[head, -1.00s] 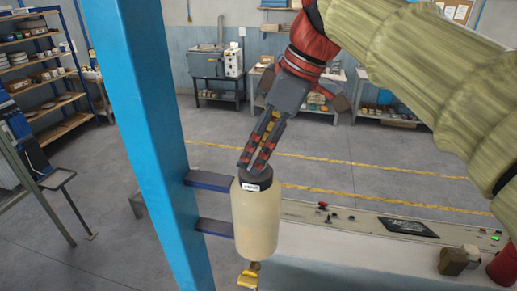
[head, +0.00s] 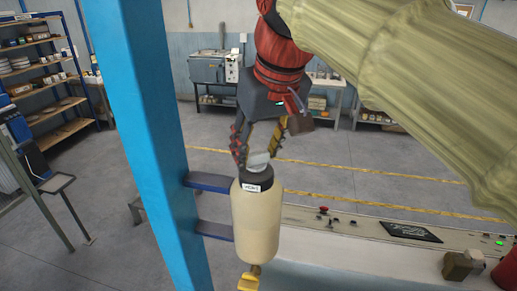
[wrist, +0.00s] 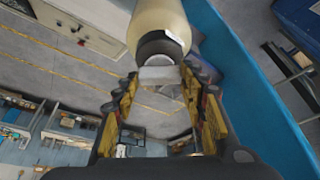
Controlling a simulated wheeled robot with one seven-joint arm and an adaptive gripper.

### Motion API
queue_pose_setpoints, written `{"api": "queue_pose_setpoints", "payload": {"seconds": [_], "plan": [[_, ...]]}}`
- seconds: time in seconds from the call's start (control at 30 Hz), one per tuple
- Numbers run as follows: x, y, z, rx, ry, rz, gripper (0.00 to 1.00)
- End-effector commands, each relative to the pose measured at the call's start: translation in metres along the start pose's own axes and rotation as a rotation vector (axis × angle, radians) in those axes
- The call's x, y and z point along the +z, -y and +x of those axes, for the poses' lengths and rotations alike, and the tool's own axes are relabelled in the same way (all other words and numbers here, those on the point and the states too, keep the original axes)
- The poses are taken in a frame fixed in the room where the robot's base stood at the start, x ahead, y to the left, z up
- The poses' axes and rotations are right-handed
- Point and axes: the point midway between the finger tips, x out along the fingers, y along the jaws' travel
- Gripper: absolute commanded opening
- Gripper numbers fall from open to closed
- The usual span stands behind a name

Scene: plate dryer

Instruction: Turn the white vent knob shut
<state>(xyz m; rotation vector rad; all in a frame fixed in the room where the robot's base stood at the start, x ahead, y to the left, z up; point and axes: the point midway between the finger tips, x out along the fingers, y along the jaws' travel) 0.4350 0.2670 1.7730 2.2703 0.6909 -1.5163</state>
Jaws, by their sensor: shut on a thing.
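The white vent knob (head: 258,161) sits on top of the black cap (head: 258,183) of a cream bottle (head: 256,228). The bottle stands upright beside a blue post. My gripper (head: 257,154) reaches down from above, with one finger on each side of the knob, and is shut on it. In the wrist view the knob (wrist: 159,77) lies between the fingertips of my gripper (wrist: 160,84), in front of the cap. The knob's exact turn angle is hard to tell.
The blue post (head: 155,150) rises just left of the bottle, with brackets reaching toward it. A yellow valve handle (head: 249,280) is below the bottle. A control panel (head: 340,222) with a red button lies to the right. Open floor lies behind.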

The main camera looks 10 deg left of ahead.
Motion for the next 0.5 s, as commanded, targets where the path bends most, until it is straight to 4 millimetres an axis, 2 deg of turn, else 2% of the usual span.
{"api": "queue_pose_setpoints", "payload": {"seconds": [0.5], "plan": [[-0.0017,0.0039,-0.0015,0.174,-0.003,0.420,0.17]]}}
